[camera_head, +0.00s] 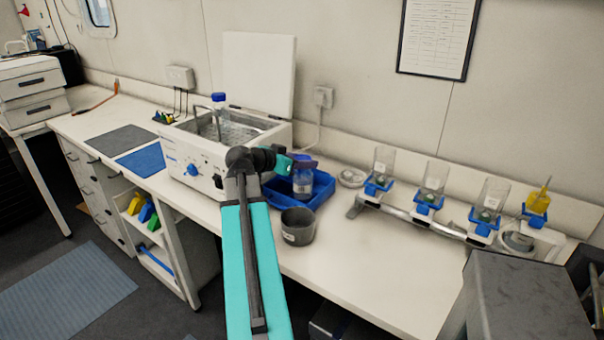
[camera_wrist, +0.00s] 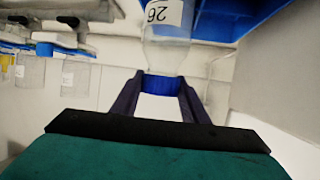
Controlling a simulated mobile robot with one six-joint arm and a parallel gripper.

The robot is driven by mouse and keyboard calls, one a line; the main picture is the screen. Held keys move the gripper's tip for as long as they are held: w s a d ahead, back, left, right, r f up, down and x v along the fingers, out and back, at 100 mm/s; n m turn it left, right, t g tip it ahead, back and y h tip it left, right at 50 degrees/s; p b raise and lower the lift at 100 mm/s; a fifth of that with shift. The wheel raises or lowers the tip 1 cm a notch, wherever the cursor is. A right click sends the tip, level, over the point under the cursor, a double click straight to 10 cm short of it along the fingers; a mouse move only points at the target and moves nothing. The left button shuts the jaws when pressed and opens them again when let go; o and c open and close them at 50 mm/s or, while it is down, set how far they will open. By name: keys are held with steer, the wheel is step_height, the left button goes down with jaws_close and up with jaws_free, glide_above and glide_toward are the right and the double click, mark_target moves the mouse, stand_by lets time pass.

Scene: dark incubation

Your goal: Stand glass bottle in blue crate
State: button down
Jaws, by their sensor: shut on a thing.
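The glass bottle (camera_head: 303,186) is clear with a blue cap and a white label, which reads 26 in the wrist view (camera_wrist: 167,52). My gripper (camera_head: 306,164) is shut on its blue cap (camera_wrist: 161,83), with one dark finger on each side. The bottle looks upright, and in the head view it appears over or inside the blue crate (camera_head: 329,192). I cannot tell whether its base touches the crate floor. The crate sits on the white bench, partly hidden by my arm; a blue wall also shows in the wrist view (camera_wrist: 236,18).
A white water bath (camera_head: 196,160) with its lid up stands left of the crate, with another blue-capped bottle (camera_head: 219,104) in it. A dark grey pot (camera_head: 298,227) stands in front of the crate. A rack of filter cups (camera_head: 430,200) stands to the right. The front right bench is clear.

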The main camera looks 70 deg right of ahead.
mark_target(298, 171)
steer(key=shift+f+p, duration=0.35)
steer(key=shift+f, duration=1.6)
steer(key=c, duration=1)
jaws_free()
steer(key=shift+c, duration=0.2)
steer(key=b+v, duration=0.3)
steer(key=v, duration=0.9)
steer(key=shift+s+r, duration=0.1)
steer(key=shift+r, duration=0.1)
